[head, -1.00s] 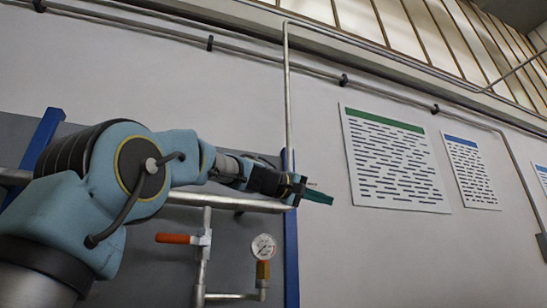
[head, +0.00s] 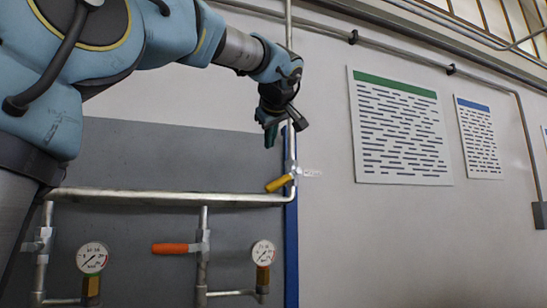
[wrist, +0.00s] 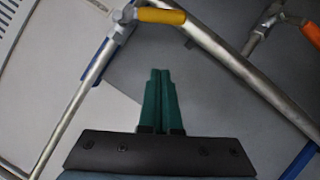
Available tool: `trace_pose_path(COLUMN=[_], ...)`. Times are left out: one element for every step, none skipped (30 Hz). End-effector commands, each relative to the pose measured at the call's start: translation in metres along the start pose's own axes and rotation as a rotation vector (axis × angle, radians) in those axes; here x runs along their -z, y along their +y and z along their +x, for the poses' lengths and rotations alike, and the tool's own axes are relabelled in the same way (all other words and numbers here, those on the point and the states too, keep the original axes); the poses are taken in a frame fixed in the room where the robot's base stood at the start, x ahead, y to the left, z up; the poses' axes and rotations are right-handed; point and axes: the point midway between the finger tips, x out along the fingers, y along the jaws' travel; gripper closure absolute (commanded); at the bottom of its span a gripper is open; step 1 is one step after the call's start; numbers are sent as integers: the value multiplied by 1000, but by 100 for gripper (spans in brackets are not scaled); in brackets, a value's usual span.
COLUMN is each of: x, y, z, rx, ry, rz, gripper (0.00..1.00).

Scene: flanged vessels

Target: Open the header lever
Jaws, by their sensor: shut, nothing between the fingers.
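A valve with a yellow lever (head: 279,183) sits on the upright pipe by the right end of the horizontal header pipe (head: 160,198). The lever points left and slightly down. In the wrist view the yellow lever (wrist: 161,16) shows at the top, beyond the fingertips. My gripper (head: 270,138) points down, above and slightly left of the yellow lever in the head view, apart from it. Its green fingers (wrist: 160,75) are together and empty. A second valve, with an orange lever (head: 172,248) lying level, is on a branch pipe below the header.
Two gauges (head: 92,258) (head: 263,253) hang below the header. A blue post (head: 291,255) stands behind the upright pipe. Grey panel and white wall lie behind. Posters (head: 401,130) hang on the right.

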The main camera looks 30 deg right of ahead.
Motion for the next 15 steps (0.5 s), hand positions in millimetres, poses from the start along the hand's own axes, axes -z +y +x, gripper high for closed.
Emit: trace_pose_path(x=[2,2,2,3,3,3,3,4,4,4,4,5,4,4,5], y=[0,0,0,0,0,0,0,1,1,1,0,1,1,1,1], z=[1,3,7,10,14,20,26,31,39,45,52,60,66,73,81], rx=[2,3,5,6,6,7,7,6,7,7,8,7,7,7,6], ry=[5,7,7,7,7,6,6,6,6,6,6,5,5,4,4], rz=[-1,-1,-1,0,0,1,1,2,2,2,2,1,1,1,1], gripper=[100,100,100,100,100,100,100,100,100,100,100,100,100,100,100])
